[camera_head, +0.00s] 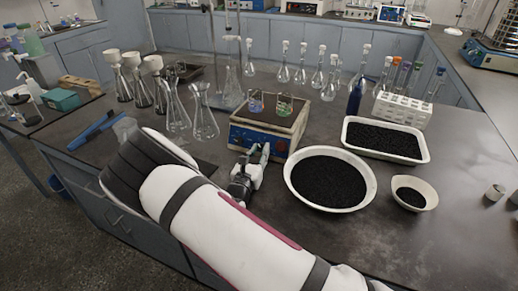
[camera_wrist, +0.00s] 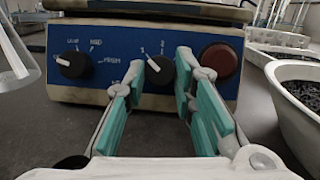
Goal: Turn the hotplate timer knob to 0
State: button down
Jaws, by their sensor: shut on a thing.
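The hotplate (camera_head: 262,140) is a blue-fronted box with a dark top, and its front panel (camera_wrist: 110,75) fills the upper wrist view. The knob with number marks (camera_wrist: 160,70) is black with a white pointer tilted to the upper left, near the mark 1. My gripper (camera_head: 258,153) is in front of the panel. A second black knob (camera_wrist: 72,64) with LOW and MED marks sits to the left. In the head view my gripper hides part of the panel.
A red round button (camera_wrist: 218,61) is close to the right finger. Two small beakers (camera_head: 284,106) stand on the hotplate. Flasks (camera_head: 203,120) stand to the left; a round white bowl of black grains (camera_head: 290,180) and a white tray (camera_head: 424,155) stand to the right.

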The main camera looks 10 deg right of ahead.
jog(key=n+y+p, duration=0.1)
jog(key=n, duration=0.2)
jog(key=n+y+p, duration=0.1)
jog(key=n+p, duration=0.1)
jog(key=n, duration=0.1)
jog(key=shift+s+d+r+t+y, duration=0.2)
jog(key=shift+t+y, duration=0.1)
jog(key=shift+y, duration=0.1)
jog(key=shift+n+y+p, duration=1)
jog(key=shift+n+p, duration=0.4)
jog(key=shift+n, duration=0.7)
jog(key=shift+w+n, duration=0.1)
jog(key=shift+n, duration=0.2)
jog(key=c, duration=1.3)
grip_release()
jog(key=shift+c, duration=0.2)
jog(key=s, duration=0.4)
jog(key=s+a, duration=0.1)
jog(key=s, duration=0.3)
jog(key=s+a, duration=0.1)
jog(key=s, duration=0.2)
jog(key=shift+s+r, duration=0.35)
jog(key=shift+s, duration=0.05)
